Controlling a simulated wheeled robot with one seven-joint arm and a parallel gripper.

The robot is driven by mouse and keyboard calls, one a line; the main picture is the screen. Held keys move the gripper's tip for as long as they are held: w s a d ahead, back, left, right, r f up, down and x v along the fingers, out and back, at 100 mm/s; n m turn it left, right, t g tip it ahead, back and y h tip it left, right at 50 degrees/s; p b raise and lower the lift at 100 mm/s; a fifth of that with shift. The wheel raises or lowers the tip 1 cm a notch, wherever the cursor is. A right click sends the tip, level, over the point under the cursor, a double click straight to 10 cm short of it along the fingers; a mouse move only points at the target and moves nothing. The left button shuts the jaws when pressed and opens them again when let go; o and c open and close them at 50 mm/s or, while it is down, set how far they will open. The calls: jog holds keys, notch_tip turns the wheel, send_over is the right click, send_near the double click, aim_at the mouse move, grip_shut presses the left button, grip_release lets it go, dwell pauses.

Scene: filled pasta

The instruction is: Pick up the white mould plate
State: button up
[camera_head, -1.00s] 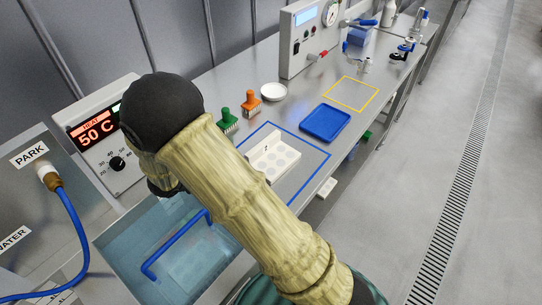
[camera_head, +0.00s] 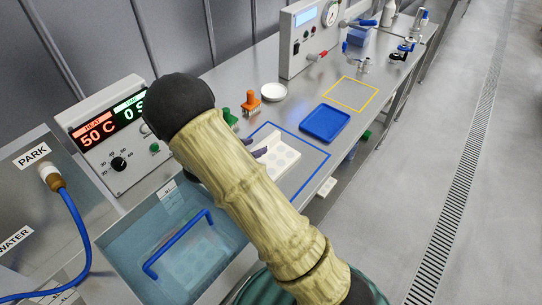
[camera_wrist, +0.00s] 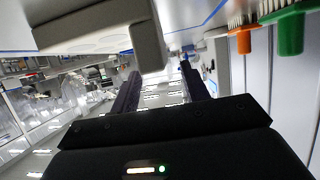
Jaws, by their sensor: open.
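The white mould plate (camera_head: 284,155) with round hollows lies inside the blue outlined square on the steel bench. Part of it is hidden behind my arm in the head view. In the wrist view a pale block, which looks like the plate (camera_wrist: 85,28), fills the upper left, close to the fingers. My gripper (camera_wrist: 160,88) is open, with nothing between its two dark fingers. In the head view a dark fingertip (camera_head: 262,151) shows at the plate's far left edge; I cannot tell whether it touches.
A blue tray (camera_head: 326,123) lies right of the square. A green brush (camera_head: 229,116), an orange brush (camera_head: 250,103) and a white bowl (camera_head: 274,92) stand behind it. The water bath (camera_head: 178,215) with a blue handle (camera_head: 160,255) is at front left.

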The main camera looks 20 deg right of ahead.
aim_at(262, 144)
jog(key=x, duration=0.3)
jog(key=shift+w+d, duration=0.1)
jog(key=shift+d, duration=0.1)
grip_shut()
